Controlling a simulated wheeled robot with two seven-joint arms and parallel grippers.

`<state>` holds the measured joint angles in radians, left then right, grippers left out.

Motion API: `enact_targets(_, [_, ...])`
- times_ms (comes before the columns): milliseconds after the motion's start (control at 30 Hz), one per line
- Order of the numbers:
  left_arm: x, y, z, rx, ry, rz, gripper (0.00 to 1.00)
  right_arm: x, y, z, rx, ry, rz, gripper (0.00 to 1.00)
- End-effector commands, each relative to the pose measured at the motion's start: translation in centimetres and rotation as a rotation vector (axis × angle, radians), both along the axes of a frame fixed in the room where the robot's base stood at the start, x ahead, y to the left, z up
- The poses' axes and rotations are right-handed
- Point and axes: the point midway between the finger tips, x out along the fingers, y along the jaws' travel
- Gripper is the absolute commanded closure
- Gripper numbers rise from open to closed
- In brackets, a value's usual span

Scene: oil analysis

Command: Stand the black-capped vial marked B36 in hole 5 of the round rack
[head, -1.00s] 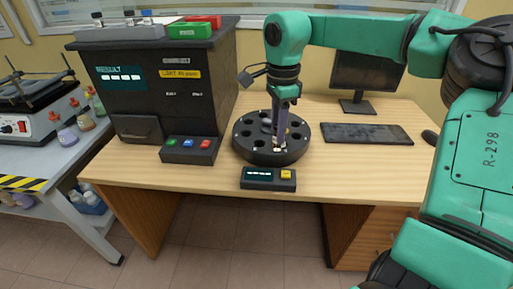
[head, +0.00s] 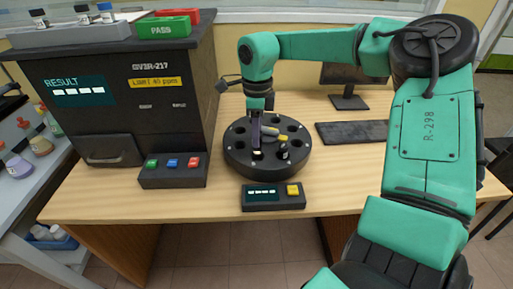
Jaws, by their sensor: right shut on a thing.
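The black round rack (head: 238,163) stands on the desk, with several open holes around its top. My right gripper (head: 257,149) points down over its front left part. It is shut on a small vial (head: 258,155), of which only a pale patch shows low between the fingers. The mark and cap colour are not readable, and I cannot tell whether its base is inside a hole. A second small vial-like thing (head: 283,150), dark and pale with a yellowish top, shows just right of the gripper at the rack. The hole numbers are too small to read. My left gripper is not in view.
A black analyser (head: 140,110) stands left, with a button box (head: 172,172) before it. A grey tray (head: 60,36) with capped vials, a green PASS tray (head: 163,29) and a red tray (head: 180,15) lie on top. A small display box (head: 272,196) sits in front; a keyboard (head: 352,133) lies right.

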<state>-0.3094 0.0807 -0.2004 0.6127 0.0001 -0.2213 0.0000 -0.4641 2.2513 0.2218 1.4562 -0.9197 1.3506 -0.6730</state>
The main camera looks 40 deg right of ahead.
Motion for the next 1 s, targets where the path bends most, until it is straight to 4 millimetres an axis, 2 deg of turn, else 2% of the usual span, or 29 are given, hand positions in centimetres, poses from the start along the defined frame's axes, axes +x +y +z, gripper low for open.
enact_targets(100, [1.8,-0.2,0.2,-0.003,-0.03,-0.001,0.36,-0.1,0.0,-2.1,0.002,0.003,0.001,1.0])
enact_targets(233, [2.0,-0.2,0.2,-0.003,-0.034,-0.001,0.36,-0.1,0.0,-4.3,0.001,0.001,0.0,1.0])
enact_targets(567, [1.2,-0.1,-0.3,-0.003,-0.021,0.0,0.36,0.0,0.0,-4.9,0.001,-0.001,0.001,1.0])
enact_targets(600, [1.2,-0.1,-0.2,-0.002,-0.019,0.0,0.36,0.0,0.0,-4.9,0.001,-0.001,0.001,0.59])
enact_targets(667, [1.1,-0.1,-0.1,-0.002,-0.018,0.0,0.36,0.0,0.0,-4.8,0.001,-0.001,0.001,0.36])
enact_targets(1000, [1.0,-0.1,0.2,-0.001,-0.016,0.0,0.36,0.0,0.0,-4.4,0.001,-0.001,0.001,0.36])
